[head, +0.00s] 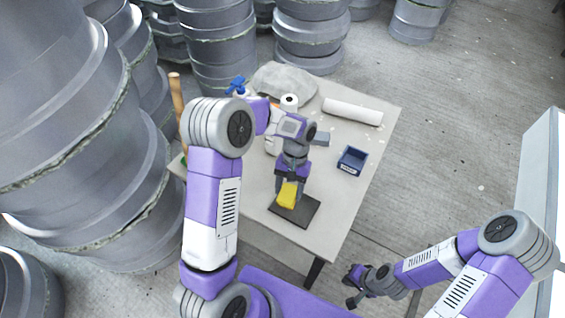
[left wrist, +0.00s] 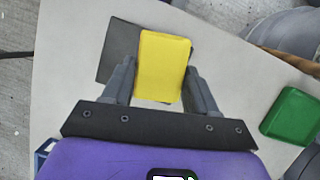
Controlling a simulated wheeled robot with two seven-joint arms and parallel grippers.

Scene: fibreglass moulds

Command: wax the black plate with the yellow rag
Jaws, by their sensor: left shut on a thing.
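The black plate (head: 308,212) lies flat near the front edge of the table. It also shows in the left wrist view (left wrist: 117,52), partly covered by the rag. The yellow rag (head: 287,196) is a folded block over the left part of the plate; it fills the middle of the left wrist view (left wrist: 163,62). My left gripper (head: 287,186) is shut on the rag, with one finger on each side. I cannot tell whether the rag touches the plate. My right gripper (head: 354,287) hangs off the table at the lower right, empty; its finger gap is too small to judge.
On the table (head: 375,115) are a blue bin (head: 352,160), a white roll (head: 352,111), a paper roll (head: 289,101), a grey mould (head: 283,80) and a blue-topped spray bottle (head: 237,86). A green object (left wrist: 293,115) lies at the table's edge. Grey stacked moulds (head: 75,130) crowd the left.

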